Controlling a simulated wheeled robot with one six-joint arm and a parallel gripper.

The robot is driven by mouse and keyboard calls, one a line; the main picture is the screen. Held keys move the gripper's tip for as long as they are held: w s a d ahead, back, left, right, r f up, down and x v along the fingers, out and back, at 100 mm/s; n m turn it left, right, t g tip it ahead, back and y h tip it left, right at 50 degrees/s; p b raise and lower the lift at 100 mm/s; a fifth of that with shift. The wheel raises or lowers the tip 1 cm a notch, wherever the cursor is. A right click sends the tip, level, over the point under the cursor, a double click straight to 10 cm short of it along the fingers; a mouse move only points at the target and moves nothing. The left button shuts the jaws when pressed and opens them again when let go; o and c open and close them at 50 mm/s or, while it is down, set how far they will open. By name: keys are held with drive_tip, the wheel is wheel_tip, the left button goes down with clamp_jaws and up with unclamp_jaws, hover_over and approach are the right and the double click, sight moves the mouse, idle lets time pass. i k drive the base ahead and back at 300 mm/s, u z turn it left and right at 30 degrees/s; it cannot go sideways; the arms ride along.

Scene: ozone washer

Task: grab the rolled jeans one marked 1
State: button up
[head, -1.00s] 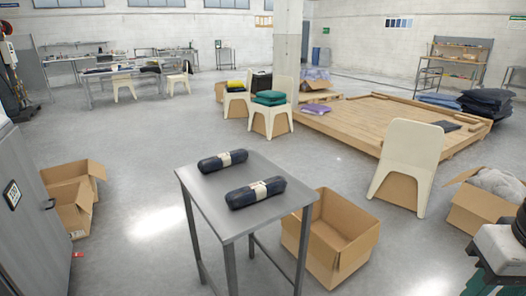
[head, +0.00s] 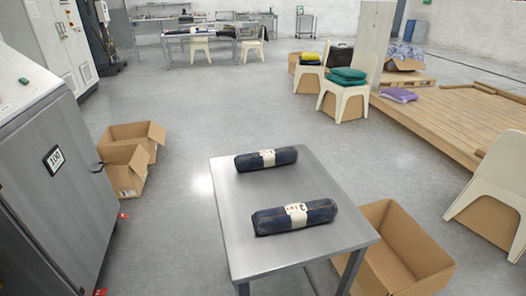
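Two dark blue rolled jeans lie apart on a small grey metal table. The farther roll (head: 266,158) is near the table's back left edge, with a white paper band round its middle. The nearer roll (head: 295,216) lies closer to the front and looks larger. Its white band carries a dark mark and small reddish print. I cannot read for sure which roll is marked 1. The grey table (head: 318,246) stands in the lower middle of the head view. My gripper is not in view.
An open, empty-looking cardboard box (head: 398,250) stands against the table's right side. A grey machine (head: 52,170) fills the left, with open cardboard boxes (head: 128,158) beside it. White chairs (head: 496,190) and a wooden platform (head: 440,115) are at right. Floor behind the table is clear.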

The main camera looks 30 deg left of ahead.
sight(267, 159)
drive_tip(key=u, duration=0.65)
drive_tip(key=i, duration=1)
drive_tip(key=u, duration=0.7)
